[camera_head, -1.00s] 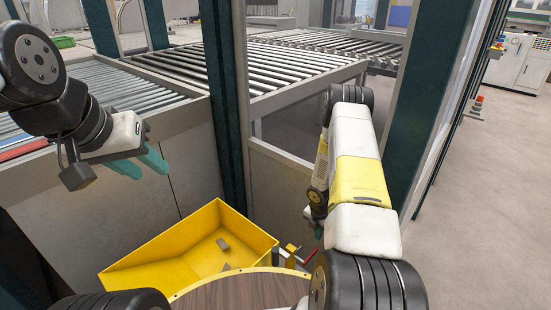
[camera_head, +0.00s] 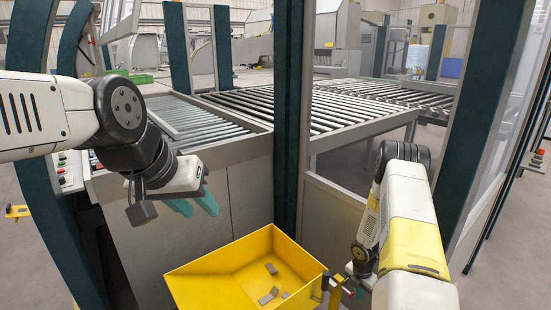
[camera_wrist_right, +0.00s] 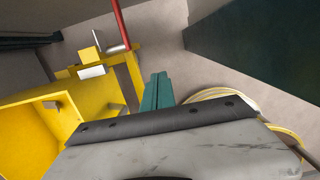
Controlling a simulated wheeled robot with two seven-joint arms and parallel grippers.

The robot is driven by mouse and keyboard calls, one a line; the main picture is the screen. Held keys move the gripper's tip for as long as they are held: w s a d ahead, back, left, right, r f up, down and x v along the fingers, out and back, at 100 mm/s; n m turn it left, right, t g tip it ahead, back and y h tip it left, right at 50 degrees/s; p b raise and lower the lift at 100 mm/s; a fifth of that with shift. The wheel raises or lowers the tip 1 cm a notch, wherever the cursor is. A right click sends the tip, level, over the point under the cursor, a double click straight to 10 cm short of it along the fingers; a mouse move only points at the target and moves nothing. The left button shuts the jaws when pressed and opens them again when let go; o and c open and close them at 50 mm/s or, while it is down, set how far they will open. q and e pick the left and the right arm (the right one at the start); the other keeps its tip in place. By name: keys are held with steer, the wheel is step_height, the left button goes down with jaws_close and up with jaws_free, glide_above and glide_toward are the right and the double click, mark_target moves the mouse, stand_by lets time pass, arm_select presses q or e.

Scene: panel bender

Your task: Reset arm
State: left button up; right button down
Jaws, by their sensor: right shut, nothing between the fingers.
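My left gripper (camera_head: 194,203) hangs in front of the roller conveyor's near side panel, with its two teal fingers apart and nothing seen between them. My right gripper is partly hidden behind its own arm in the head view, low at the right beside the yellow bin (camera_head: 215,270). In the right wrist view the teal fingers of my right gripper (camera_wrist_right: 158,90) are together and empty, over the floor.
Several small grey pieces (camera_head: 268,296) lie in the bin. A yellow bracket with a red bar (camera_wrist_right: 121,22) stands beside the bin. The roller conveyor (camera_head: 350,110) and a dark green post (camera_head: 293,110) are ahead.

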step_height(320, 180, up, 28)
steer(key=w+a+m+t, duration=0.2)
steer(key=w+m, duration=0.1)
steer(key=m, duration=0.6)
steer(key=s+a+r+m+t, duration=0.1)
steer(key=s+a+r+m, duration=0.25)
steer(key=r, duration=0.45)
steer(key=s+a+r+m, duration=0.2)
steer(key=s+r+m, duration=0.15)
steer(key=r, duration=0.45)
steer(key=s+a+r+m+t+y, duration=0.1)
steer(key=s+a+r+m, duration=0.3)
steer(key=s, duration=0.5)
steer(key=s+a+r+m+t+y, duration=0.1)
steer(key=s+a+r+m, duration=0.4)
steer(key=s, duration=0.5)
steer(key=shift+s+r+y, duration=0.3)
steer(key=shift+r+y, duration=0.3)
steer(key=shift+r, duration=0.25)
